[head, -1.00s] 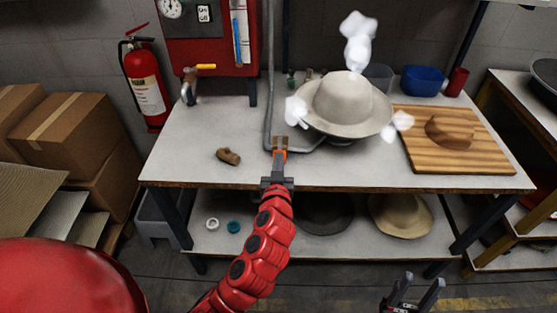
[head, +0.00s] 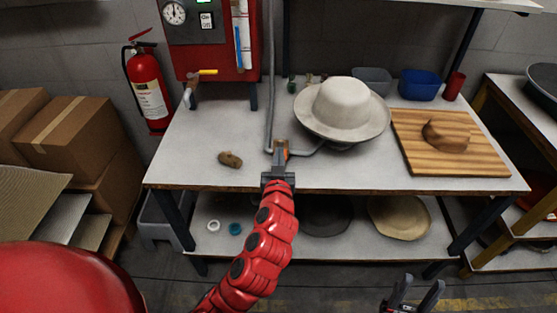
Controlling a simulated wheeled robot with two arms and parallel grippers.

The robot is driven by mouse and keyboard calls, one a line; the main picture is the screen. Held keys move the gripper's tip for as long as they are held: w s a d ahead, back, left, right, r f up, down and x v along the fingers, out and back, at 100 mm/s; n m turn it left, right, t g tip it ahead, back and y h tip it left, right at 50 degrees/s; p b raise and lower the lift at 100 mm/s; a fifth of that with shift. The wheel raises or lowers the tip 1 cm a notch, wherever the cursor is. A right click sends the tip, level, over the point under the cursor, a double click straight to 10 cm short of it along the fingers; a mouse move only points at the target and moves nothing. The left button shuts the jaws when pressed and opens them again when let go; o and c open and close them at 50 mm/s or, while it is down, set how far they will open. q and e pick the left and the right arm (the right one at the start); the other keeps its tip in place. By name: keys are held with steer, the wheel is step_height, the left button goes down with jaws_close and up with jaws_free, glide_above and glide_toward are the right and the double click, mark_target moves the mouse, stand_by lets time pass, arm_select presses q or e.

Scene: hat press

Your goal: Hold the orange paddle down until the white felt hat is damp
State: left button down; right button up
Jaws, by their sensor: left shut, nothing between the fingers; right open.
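The white felt hat (head: 343,107) sits brim down on a support at the back middle of the table, with no steam around it. Its felt looks pale greyish; I cannot tell how damp it is. The orange paddle (head: 281,152) is near the table's front edge, left of the hat, at the end of a grey pipe. My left gripper (head: 279,172) is shut and empty, right at the paddle and partly covering it; I cannot tell whether it presses it. My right gripper (head: 413,291) is open and empty, low in front of the table.
A red boiler box (head: 245,60) with a gauge and a yellow-handled valve stands at the back left. A brown lump (head: 230,159) lies on the table (head: 200,140). A wooden board (head: 480,150) with a brown hat form is at right. Other hats lie on the lower shelf.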

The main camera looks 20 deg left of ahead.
arm_select(q)
steer(key=p+v, duration=0.3)
steer(key=v, duration=0.6)
steer(key=shift+d, duration=0.1)
